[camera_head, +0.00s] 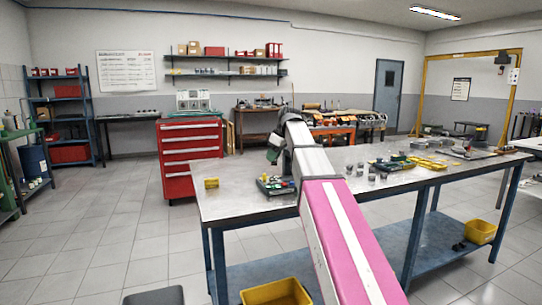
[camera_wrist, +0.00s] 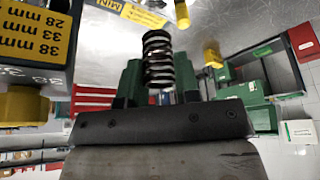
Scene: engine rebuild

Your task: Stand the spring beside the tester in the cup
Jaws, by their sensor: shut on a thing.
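In the wrist view a dark coil spring (camera_wrist: 158,62) stands between the two green fingers of my gripper (camera_wrist: 158,82), which is shut on it. A dark block with a yellow scale label reading 38, 33 and 28 mm (camera_wrist: 35,35), apparently the tester, fills the left side, apart from the spring. A yellow knob-like part (camera_wrist: 24,106) is below it. In the head view my gripper (camera_head: 274,156) is above the left part of the steel bench (camera_head: 240,203), and the spring is too small to make out. I cannot clearly identify the cup in either view.
A dark tray with small coloured parts (camera_head: 275,187) is on the bench beneath my gripper. A yellow box (camera_head: 211,183) stands near the bench's left edge. Several small grey cylinders (camera_head: 372,178) and yellow trays (camera_head: 428,164) lie to the right. The bench's front left is bare.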

